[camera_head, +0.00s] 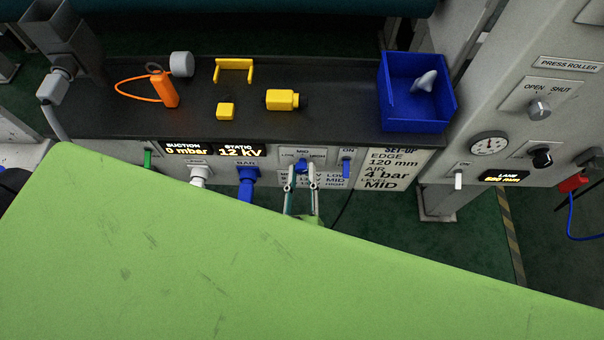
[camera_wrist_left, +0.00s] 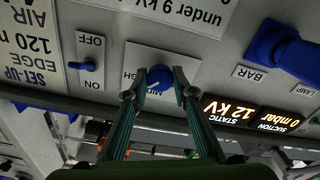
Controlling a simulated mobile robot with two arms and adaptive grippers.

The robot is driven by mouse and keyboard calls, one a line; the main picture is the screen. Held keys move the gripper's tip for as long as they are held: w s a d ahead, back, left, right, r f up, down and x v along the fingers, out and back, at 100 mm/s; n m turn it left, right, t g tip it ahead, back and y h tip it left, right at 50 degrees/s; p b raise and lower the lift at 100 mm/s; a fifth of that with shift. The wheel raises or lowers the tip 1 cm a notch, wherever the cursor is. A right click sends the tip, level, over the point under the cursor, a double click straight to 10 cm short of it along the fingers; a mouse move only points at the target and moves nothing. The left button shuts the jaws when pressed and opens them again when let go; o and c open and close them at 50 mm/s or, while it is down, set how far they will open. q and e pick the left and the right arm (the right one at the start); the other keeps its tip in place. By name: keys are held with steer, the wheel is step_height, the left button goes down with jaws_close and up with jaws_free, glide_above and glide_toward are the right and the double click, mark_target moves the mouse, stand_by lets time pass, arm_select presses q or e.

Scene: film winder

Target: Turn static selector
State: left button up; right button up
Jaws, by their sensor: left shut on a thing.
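The static selector is a small blue knob (camera_head: 302,166) on a white plate marked LOW, MID and HIGH, on the front of the dark bench. It also shows in the left wrist view as a round blue knob (camera_wrist_left: 159,78), seen upside down. My left gripper (camera_head: 302,181) reaches it from below, and its two thin fingers are shut on the knob, one on each side, in the left wrist view (camera_wrist_left: 156,88). The fingers partly cover the plate's lettering, and I cannot tell which mark the knob points to. The static display (camera_head: 240,151) reads 12 kV. My right gripper is not in view.
A blue on/off switch (camera_head: 346,167) and a set-up card (camera_head: 392,170) with level MID are right of the selector. A large blue BAR knob (camera_head: 247,183) and a white knob (camera_head: 199,175) are left. A blue bin (camera_head: 443,120), yellow parts and an orange tool (camera_head: 164,90) lie above.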

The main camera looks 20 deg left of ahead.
arm_select(q)
steer(key=n, duration=0.4)
steer(key=n+b, duration=0.1)
steer(key=n, duration=0.3)
steer(key=shift+w+r+n, duration=0.1)
steer(key=shift+n, duration=0.2)
stand_by(0.3)
steer(key=o, duration=1.1)
steer(key=v, duration=0.7)
steer(key=shift+s, duration=0.25)
steer(key=shift+d, duration=0.15)
